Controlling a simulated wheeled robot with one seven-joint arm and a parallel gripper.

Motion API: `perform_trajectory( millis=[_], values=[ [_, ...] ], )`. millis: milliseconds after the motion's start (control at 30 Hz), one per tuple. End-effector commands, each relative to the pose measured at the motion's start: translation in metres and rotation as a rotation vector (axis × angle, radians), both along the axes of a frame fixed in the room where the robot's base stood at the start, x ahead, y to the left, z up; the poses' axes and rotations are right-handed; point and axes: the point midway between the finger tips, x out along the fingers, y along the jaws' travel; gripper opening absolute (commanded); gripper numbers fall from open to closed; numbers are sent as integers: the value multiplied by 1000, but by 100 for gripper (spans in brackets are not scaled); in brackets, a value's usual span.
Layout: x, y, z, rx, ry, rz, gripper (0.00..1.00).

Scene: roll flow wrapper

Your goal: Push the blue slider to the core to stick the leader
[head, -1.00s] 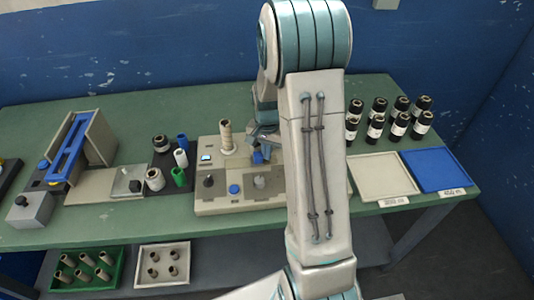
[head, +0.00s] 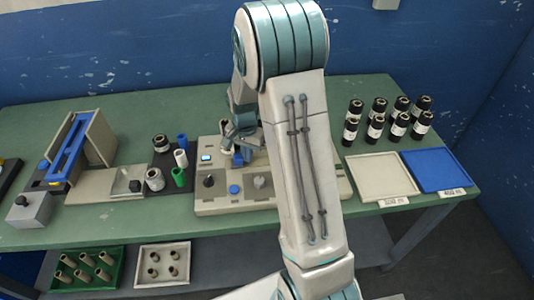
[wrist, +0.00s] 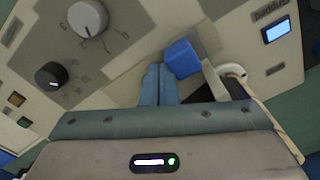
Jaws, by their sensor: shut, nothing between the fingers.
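The blue slider (wrist: 182,58) is a small blue block on the beige wrapper machine (head: 210,205). It also shows in the head view (head: 238,159), partly hidden by my gripper. My gripper (wrist: 158,72) is shut and empty, its fingertips low against or very close to one side of the slider; contact is hard to confirm. In the wrist view a pale round end, apparently of the core (wrist: 233,71), shows just beyond the slider, behind a light plate. The leader cannot be made out.
Several black rolls (head: 377,125), a white tray (head: 382,177) and a blue tray (head: 436,170) stand to the right.

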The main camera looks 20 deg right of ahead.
Motion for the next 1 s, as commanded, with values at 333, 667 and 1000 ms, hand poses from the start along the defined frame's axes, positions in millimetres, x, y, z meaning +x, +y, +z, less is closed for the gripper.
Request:
perform_trajectory(
  millis=[333,667,1000],
  values=[
    [-2,-7,0,0,0,-2,0],
    [-3,-11,9,-1,-1,-1,0],
    [-3,-11,41,0,0,0,0]
  ],
)
